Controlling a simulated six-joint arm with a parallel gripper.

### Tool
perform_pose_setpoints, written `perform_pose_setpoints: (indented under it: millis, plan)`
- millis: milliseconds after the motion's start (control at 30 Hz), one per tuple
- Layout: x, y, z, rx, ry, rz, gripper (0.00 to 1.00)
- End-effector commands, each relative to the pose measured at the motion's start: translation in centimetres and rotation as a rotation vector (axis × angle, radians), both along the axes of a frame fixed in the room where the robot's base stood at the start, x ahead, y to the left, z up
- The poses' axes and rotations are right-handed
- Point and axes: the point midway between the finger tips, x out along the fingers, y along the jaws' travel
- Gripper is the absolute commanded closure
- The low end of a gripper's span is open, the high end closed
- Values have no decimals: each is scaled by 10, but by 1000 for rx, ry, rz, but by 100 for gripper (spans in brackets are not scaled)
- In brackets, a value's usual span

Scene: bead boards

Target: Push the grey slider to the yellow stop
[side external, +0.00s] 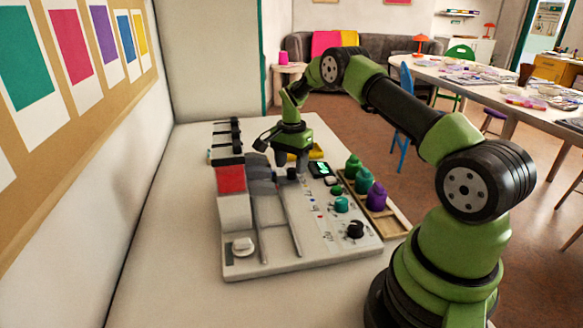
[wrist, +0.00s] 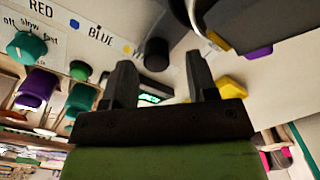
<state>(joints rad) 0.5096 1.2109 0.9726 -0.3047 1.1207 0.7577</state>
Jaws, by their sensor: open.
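A dark grey round peg (side external: 292,174), which looks like the grey slider, stands on the white board (side external: 310,250). In the wrist view the peg (wrist: 157,53) appears in line with the gap between my fingers. A small yellow mark (wrist: 127,50) lies just left of the peg there, beside the blue mark (wrist: 75,23); it looks like the yellow stop. My gripper (side external: 292,160) is open and points down over the far part of the board. Its fingers (wrist: 160,75) hold nothing. I cannot tell whether a finger touches the peg.
Green and purple bottles (side external: 376,195) stand in a wooden tray (side external: 398,222). A yellow object (side external: 317,151) is behind the gripper.

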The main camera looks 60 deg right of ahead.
Motion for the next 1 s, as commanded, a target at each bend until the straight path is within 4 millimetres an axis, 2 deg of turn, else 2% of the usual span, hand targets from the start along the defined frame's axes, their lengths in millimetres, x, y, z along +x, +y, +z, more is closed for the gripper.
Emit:
perform_pose_setpoints:
  millis: [200, 400, 533, 867, 933, 1000]
  plan:
    - [1, -1, 46, -4, -6, 1, 47]
    - [0, -1, 75, -3, -3, 2, 47]
    - [0, 0, 83, -2, -2, 1, 47]
    - [0, 1, 85, -2, -4, 5, 47]
    - [1, 5, 93, -5, -14, 25, 47]
    - [2, 15, 110, -11, -37, 68, 47]
